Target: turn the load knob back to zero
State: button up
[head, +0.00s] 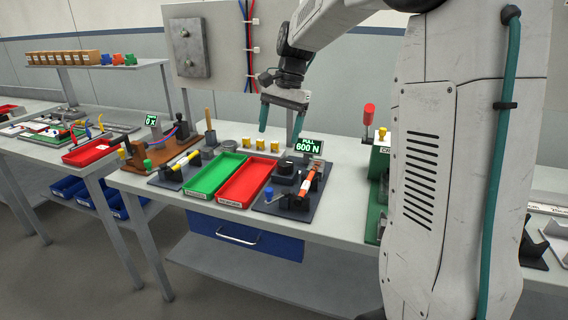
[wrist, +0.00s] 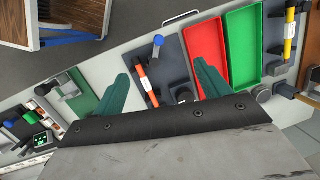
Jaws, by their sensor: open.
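The pull tester is a dark base plate (head: 262,208) at the right of the red tray, with a display (head: 308,147) reading "PULL 600 N". A black round knob (head: 286,168), apparently the load knob, stands at its back; in the wrist view the knob (wrist: 183,95) is partly cut off by my gripper's body. Its pointer or scale is too small to read. An orange-and-white piece (head: 299,183) lies across the plate, beside a blue-topped post (head: 268,194). My gripper (head: 281,125) is open and empty, above and behind the knob, apart from it.
Green (head: 216,174) and red (head: 246,180) trays sit left of the plate. Several yellow-topped pieces (head: 260,144) stand behind. A red-handled green device (head: 369,120) stands to the right. The air around my gripper is clear.

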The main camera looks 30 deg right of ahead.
jog(key=w+d+f+m, duration=0.3)
jog(key=w+d+f, duration=0.2)
jog(key=w+d, duration=0.15)
jog(key=m+y, duration=0.2)
jog(key=m, duration=0.2)
send_near(285, 162)
notch_tip(285, 162, down, 2)
jog(key=x, duration=0.8)
jog(key=shift+a, duration=0.3)
jog(key=c, duration=1)
jog(key=shift+a, duration=0.15)
